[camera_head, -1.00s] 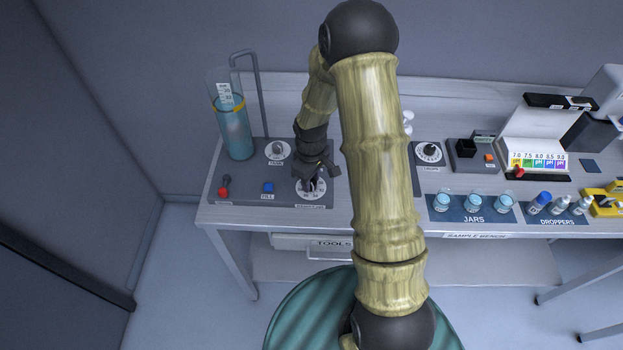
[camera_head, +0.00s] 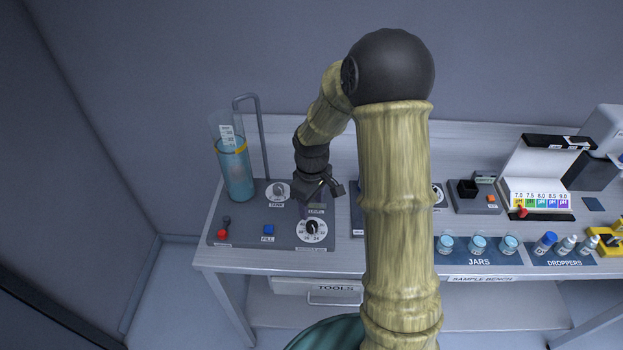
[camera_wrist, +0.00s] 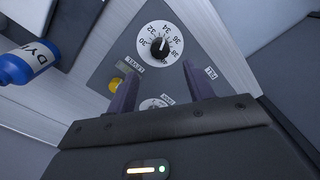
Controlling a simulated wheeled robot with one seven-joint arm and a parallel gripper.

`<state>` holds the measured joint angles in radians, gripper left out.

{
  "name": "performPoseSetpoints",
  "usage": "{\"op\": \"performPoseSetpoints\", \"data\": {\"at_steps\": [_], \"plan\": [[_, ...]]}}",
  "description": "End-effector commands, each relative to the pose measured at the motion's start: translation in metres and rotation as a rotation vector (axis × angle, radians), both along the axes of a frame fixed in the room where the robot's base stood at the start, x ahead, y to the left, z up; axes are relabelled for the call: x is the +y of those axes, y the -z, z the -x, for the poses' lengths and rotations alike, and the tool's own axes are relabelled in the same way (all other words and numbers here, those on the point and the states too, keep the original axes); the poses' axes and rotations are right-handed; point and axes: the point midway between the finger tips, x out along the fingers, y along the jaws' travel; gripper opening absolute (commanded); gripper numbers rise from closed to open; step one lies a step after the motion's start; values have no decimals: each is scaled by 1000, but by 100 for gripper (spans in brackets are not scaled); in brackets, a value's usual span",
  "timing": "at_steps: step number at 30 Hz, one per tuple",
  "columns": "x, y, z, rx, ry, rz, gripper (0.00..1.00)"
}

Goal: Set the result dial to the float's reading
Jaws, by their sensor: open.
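The float tube (camera_head: 237,172) stands at the panel's back left, blue liquid inside. A pale float stem (camera_head: 227,135) with small numbers rises out of it; I cannot read its level. The white result dial (camera_head: 312,231) with its black knob is at the panel's front right, uncovered. My gripper (camera_head: 328,190) is open and empty, above and behind this dial, apart from it. A second, partly hidden dial (camera_wrist: 155,103) shows between the fingers.
The grey panel (camera_head: 215,222) also carries a TANK dial (camera_head: 278,191), a blue FILL button (camera_head: 268,230) and a red knob (camera_head: 222,235). A blue bottle (camera_wrist: 20,66) lies left in the wrist view. Jars (camera_head: 478,243) stand right; my arm hides the bench middle.

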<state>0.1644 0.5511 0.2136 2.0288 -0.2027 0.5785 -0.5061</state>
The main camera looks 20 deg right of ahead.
Motion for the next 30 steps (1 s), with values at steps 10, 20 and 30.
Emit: {"op": "performPoseSetpoints", "data": {"at_steps": [10,20,30], "plan": [[0,-69,-1,-6,0,0,52],[0,-94,0,-2,-2,-1,52],[0,-93,0,-2,-1,-1,52]]}}
